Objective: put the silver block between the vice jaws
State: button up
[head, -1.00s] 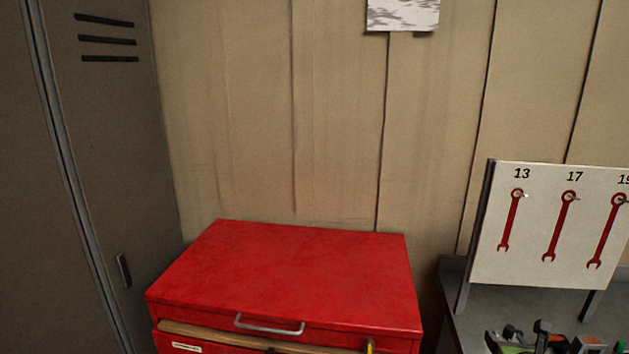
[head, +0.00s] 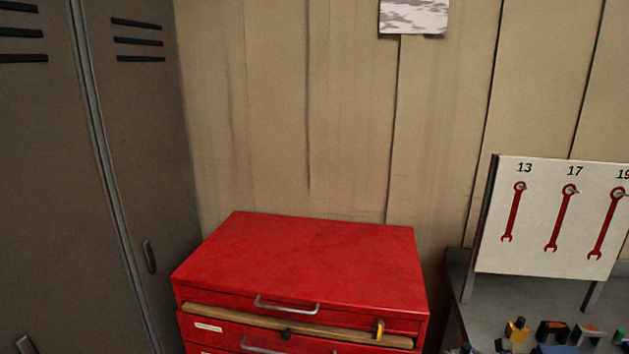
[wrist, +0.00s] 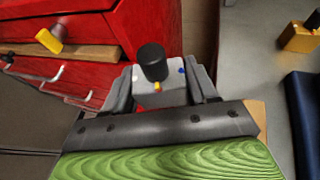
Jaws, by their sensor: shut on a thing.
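The silver block (wrist: 170,97), pale grey with a black round knob on top and small blue, yellow and red spots, is in the wrist view. My gripper (wrist: 160,87) is shut on it, with one grey finger at each side. The block's lower part is hidden. The head view shows neither my gripper nor the held block. I see no vice or vice jaws in either current view.
A red tool cabinet (head: 300,258) stands against the wall, its wooden edge and yellow item (head: 379,329) at the front. Grey lockers (head: 130,170) stand left. A grey bench (head: 480,300) at right carries a wrench board (head: 545,250), a gold block (head: 517,330) and other small blocks.

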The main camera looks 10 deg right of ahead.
jog(key=s+a+n+g+y, duration=0.2)
jog(key=a+n+y, duration=0.3)
jog(key=a, duration=0.7)
jog(key=s+a+n+g+y, duration=0.3)
jog(key=a+n+y, duration=0.2)
jog(key=a, duration=0.8)
jog(key=shift+f+n+g+y, duration=0.35)
jog(key=shift+n+g+y, duration=0.05)
jog(key=shift+y, duration=0.1)
